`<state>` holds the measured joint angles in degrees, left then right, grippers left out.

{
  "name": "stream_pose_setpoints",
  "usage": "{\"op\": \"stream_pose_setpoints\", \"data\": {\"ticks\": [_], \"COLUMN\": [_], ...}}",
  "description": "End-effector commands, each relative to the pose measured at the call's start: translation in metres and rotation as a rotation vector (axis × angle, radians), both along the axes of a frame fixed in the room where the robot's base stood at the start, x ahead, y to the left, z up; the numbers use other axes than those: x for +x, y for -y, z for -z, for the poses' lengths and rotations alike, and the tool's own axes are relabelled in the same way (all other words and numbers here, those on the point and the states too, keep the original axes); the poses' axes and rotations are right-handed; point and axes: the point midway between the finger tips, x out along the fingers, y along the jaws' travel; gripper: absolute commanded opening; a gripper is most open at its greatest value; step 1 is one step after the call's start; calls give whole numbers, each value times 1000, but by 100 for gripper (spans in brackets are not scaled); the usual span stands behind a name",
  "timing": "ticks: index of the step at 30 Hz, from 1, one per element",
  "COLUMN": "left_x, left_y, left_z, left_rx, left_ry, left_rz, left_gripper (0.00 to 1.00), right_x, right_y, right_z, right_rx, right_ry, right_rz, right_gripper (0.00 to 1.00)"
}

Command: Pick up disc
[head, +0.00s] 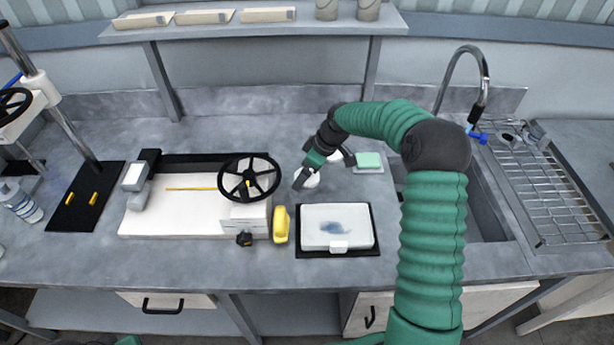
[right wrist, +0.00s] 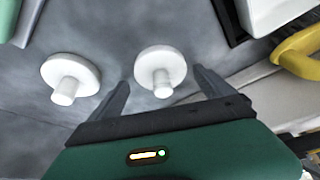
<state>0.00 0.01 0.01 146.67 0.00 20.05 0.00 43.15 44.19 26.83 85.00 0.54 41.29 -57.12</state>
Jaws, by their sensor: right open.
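Two white discs, each with a short round knob, lie on the grey worktop. In the right wrist view one disc (right wrist: 160,66) sits between and just ahead of my right gripper's fingers (right wrist: 161,80), and the other disc (right wrist: 70,76) lies to the left, outside the fingers. My right gripper is open and holds nothing. In the head view the right gripper (head: 323,170) is low over the worktop, with a white disc (head: 312,180) partly hidden below its fingers. The other disc is mostly hidden by the arm there. My left gripper is not in view.
A white machine with a black handwheel (head: 249,179) and a yellow piece (head: 281,224) stand left of the gripper. A white tray (head: 336,210) on a black mat is in front. A green sponge (head: 368,160) and a sink (head: 488,205) are to the right.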

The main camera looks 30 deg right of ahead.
Motion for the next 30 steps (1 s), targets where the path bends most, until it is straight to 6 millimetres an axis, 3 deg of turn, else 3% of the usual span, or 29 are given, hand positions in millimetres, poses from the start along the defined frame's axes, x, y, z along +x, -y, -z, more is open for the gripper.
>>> {"op": "stream_pose_setpoints", "data": {"ticks": [2,17,25,30], "left_x": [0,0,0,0], "left_y": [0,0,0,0], "left_z": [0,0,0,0], "left_rx": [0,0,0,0], "left_ry": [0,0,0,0], "left_rz": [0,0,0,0], "left_gripper": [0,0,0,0], "right_x": [0,0,0,1], "right_y": [0,1,1,2], "right_z": [-1,1,-4,-38], "right_rx": [0,1,-1,-2], "right_ry": [0,-2,-1,4], "right_rz": [0,1,0,-1], "right_gripper": [86,20,19,19]}}
